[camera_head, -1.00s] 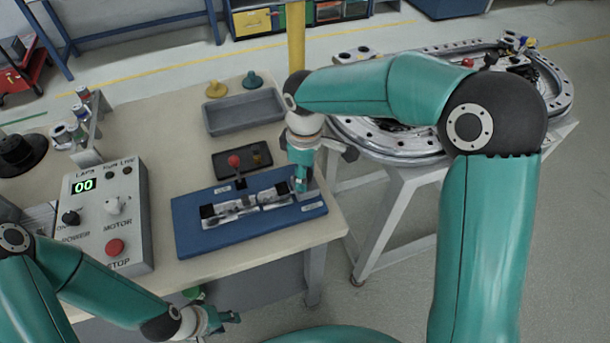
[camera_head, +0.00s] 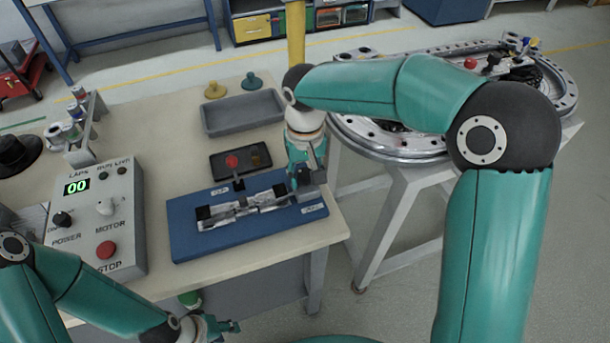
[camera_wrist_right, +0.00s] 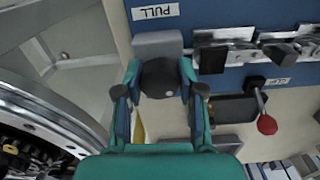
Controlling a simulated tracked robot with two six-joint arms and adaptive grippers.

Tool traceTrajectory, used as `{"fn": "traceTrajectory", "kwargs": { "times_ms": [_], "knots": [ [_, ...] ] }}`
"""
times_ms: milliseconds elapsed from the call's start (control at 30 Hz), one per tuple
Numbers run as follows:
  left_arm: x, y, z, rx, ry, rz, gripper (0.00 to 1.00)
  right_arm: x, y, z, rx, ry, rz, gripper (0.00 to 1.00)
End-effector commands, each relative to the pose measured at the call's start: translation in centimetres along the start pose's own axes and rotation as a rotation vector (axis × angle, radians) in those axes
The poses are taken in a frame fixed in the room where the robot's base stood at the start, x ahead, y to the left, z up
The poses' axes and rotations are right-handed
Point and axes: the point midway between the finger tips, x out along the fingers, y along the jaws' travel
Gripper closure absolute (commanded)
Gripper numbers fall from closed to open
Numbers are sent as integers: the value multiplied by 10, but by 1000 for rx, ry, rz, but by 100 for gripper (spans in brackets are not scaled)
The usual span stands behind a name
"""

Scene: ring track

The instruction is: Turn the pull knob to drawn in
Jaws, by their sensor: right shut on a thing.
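The pull knob (camera_wrist_right: 160,78) is dark and round in the right wrist view, at the side of a grey block (camera_wrist_right: 158,44) beside the PULL label. My right gripper (camera_wrist_right: 160,84) has its fingers on both sides of the knob and is shut on it. In the head view my right gripper (camera_head: 308,182) is at the right end of the blue board (camera_head: 190,243) and hides the knob. How far the knob stands out from the block is hard to tell. My left gripper (camera_head: 224,327) is low in the head view, away from the board; its fingers are too small to read.
The board also bears metal clamp parts (camera_head: 240,212) and a red-tipped lever (camera_head: 232,162). A control box (camera_head: 125,225) stands left and a grey tray (camera_head: 243,112) behind. The ring track (camera_head: 385,145) lies to the right, across a gap from the table edge.

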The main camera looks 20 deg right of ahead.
Motion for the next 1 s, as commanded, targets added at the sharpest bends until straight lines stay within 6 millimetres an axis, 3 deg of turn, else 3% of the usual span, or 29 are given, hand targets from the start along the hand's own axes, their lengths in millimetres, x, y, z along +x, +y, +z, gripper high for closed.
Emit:
{"fn": "traceTrajectory", "kwargs": {
  "times_ms": [500,1000],
  "knots": [
    [12,-4,0,0,0,0,60,-2,0,-3,460,11,-4,96],
    [15,-5,0,0,0,0,60,-3,0,-3,648,11,-6,96]
  ]
}}
